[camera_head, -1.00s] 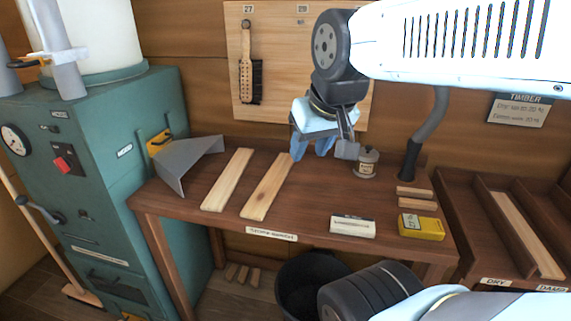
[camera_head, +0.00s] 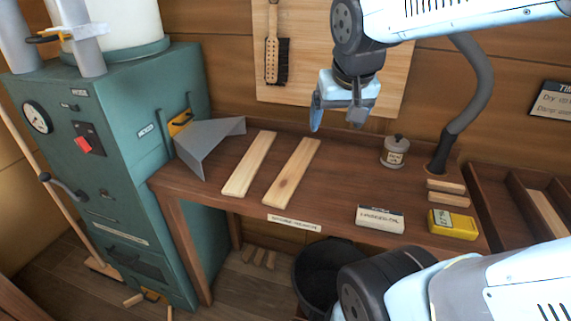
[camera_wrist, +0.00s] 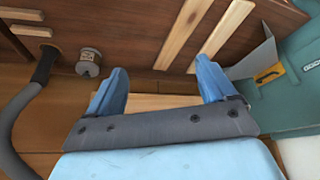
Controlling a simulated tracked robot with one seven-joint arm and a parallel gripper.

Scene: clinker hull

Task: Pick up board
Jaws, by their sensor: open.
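Two pale wooden boards lie side by side on the brown bench. The left board (camera_head: 250,164) and the right board (camera_head: 292,171) are apart, with a narrow gap between them. In the wrist view the boards show as one board (camera_wrist: 186,32) and another board (camera_wrist: 224,32), beyond the fingertips. My gripper (camera_head: 335,116) is open and empty, above the back of the bench, to the right of the boards and not touching them. Its two blue fingers show apart in the wrist view (camera_wrist: 160,82).
A grey metal chute (camera_head: 207,147) on the green machine (camera_head: 150,160) reaches over the bench's left end. A small lidded pot (camera_head: 395,152), a white box (camera_head: 380,218), a yellow box (camera_head: 452,224) and a grey bent pipe (camera_head: 468,95) stand to the right. The bench (camera_head: 340,195) middle is clear.

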